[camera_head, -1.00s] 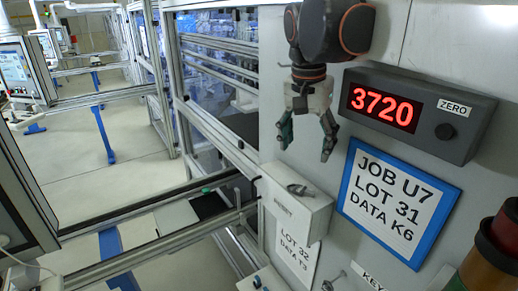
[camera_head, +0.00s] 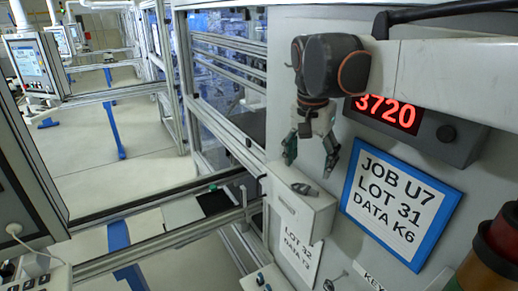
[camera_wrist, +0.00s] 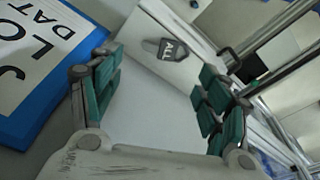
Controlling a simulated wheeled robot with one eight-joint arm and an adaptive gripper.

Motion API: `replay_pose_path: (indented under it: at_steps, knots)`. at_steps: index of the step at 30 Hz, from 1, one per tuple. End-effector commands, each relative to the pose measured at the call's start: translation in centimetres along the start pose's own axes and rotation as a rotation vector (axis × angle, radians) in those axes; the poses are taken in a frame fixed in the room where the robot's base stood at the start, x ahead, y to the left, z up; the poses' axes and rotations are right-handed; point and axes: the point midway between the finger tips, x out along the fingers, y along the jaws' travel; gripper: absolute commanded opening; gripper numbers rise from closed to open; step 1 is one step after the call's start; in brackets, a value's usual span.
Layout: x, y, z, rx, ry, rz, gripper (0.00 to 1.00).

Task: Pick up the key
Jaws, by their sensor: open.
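A small dark grey key (camera_wrist: 172,49) with white lettering lies on top of a light grey box (camera_head: 318,216) fixed to the wall panel. It shows small in the head view (camera_head: 301,188). My gripper (camera_head: 310,155) points down just above the box, with its fingers apart and nothing between them. In the wrist view my gripper (camera_wrist: 160,95) has green-padded fingers on both sides, and the key is seen beyond the gap between them, not touching either finger.
A blue-framed job sign (camera_head: 403,200) and a red-digit display (camera_head: 388,113) are on the wall to the right. A small metal part (camera_head: 335,281) sits beside a KEY label (camera_head: 373,281). Frame rails (camera_head: 165,235) stand to the left. A red-and-orange lamp (camera_head: 497,240) is at lower right.

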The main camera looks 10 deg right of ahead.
Motion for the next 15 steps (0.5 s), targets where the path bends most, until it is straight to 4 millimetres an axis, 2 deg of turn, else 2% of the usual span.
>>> replay_pose_path:
  at_steps: [9,15]
  knots:
    - [5.5,0.0,-0.1,0.002,0.0,0.0,0.7]
    - [7.5,-0.1,-0.1,0.002,0.0,0.0,0.7]
